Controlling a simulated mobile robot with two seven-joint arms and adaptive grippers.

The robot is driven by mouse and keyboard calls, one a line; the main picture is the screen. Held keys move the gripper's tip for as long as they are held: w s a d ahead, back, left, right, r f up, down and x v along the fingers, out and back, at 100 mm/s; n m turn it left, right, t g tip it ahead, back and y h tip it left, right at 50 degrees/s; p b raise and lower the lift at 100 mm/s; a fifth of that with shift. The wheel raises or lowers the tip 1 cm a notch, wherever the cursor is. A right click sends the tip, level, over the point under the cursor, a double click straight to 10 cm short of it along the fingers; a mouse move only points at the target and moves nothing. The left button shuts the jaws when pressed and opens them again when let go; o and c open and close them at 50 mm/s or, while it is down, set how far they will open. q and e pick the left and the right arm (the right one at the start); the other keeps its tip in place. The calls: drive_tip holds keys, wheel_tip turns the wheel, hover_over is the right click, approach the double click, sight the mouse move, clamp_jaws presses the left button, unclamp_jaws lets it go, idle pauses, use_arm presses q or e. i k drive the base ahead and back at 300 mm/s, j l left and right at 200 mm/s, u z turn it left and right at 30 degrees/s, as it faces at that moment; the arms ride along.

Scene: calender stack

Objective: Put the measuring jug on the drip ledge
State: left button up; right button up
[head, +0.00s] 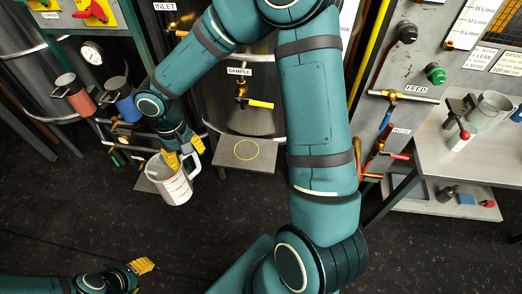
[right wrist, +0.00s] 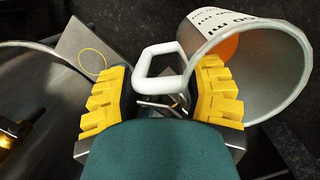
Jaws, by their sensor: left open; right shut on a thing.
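The measuring jug (head: 170,182), pale grey with a printed label, hangs in my right gripper (head: 184,158) in the head view. The right gripper is shut on its handle. In the right wrist view the jug (right wrist: 262,85) is tilted at the right, its handle (right wrist: 152,66) between the yellow fingers (right wrist: 160,95). The drip ledge (head: 225,162) is a grey plate with a yellow ring, below the SAMPLE tap, to the right of the jug and empty. It also shows in the right wrist view (right wrist: 72,45). My left gripper (head: 142,265) is open and empty at lower left.
Another grey plate (head: 143,184) is partly hidden behind the jug. The SAMPLE tap (head: 258,104) sticks out above the drip ledge. A bench (head: 430,150) with another vessel stands at right. Dark floor is clear.

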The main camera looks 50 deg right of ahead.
sight(252, 151)
drive_tip(key=z, duration=1.05)
